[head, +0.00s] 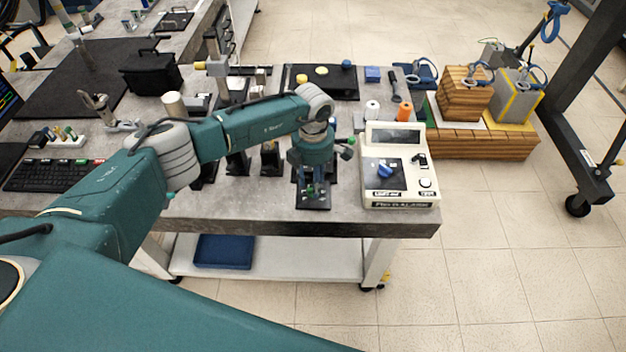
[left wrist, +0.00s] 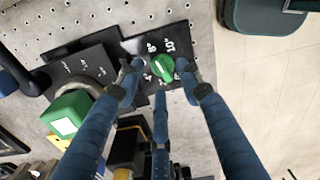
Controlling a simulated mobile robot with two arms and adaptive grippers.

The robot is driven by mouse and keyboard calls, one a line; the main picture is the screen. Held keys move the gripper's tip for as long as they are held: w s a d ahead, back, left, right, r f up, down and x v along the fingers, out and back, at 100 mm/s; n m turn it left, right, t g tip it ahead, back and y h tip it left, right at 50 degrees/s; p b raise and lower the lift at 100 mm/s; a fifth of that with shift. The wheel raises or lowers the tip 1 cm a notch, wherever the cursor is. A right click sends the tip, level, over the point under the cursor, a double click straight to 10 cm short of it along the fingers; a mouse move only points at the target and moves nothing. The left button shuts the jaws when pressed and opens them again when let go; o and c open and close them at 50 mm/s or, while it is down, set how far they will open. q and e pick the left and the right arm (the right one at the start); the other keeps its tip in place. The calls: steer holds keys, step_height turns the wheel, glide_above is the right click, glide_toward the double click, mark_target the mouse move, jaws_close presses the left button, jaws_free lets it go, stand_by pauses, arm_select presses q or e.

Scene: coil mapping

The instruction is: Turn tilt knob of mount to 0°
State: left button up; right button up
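The green tilt knob (left wrist: 162,68) sits on a black plate (left wrist: 180,41) with white degree marks in the left wrist view. The marks 8° and 10° read clearly above the knob; marks nearer the fingers are partly covered. A pale line shows on the knob, but I cannot tell exactly which mark it points at. My left gripper (left wrist: 159,72) is open, with a blue finger on each side of the knob and visible gaps. A third finger lies below it. In the head view my left gripper (head: 312,188) points down over the mount's black base (head: 313,203). My right gripper is not in view.
A white instrument box (head: 397,195) with a blue knob stands just right of the gripper. A green block (left wrist: 68,112) is on the left in the wrist view. The table's front edge (head: 270,222) is close. Black mounts stand left of the gripper.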

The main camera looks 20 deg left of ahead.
arm_select(q)
steer(key=shift+f, duration=0.7)
jaws_close()
